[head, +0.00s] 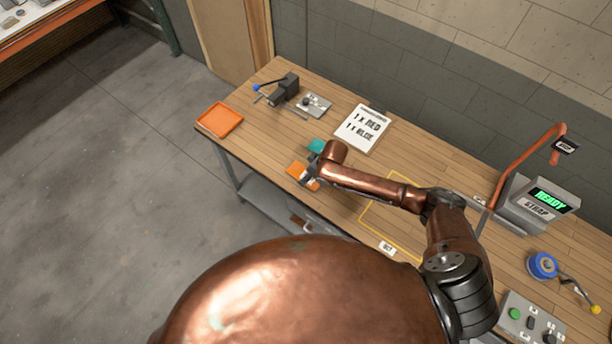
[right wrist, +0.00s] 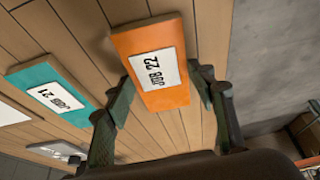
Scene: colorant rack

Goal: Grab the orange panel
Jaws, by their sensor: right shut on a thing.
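The orange panel (right wrist: 165,99) carries a white label reading "JOB 22". In the right wrist view it lies between the two fingers of my right gripper (right wrist: 163,82), which is shut on its sides. In the head view the orange panel (head: 296,169) shows near the table's front edge, partly hidden by my right gripper (head: 311,174). I cannot tell whether it touches the table. A teal panel (right wrist: 32,78) labelled "JOB 21" lies beside it; it also shows in the head view (head: 316,145). My left gripper is not in view.
An orange tray (head: 219,104) sits at the table's left end, near a dark clamp (head: 284,88). A white sign (head: 363,129) lies behind the panels. A yellow outlined area (head: 376,217) is right of them. A strap machine (head: 540,204) stands further right.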

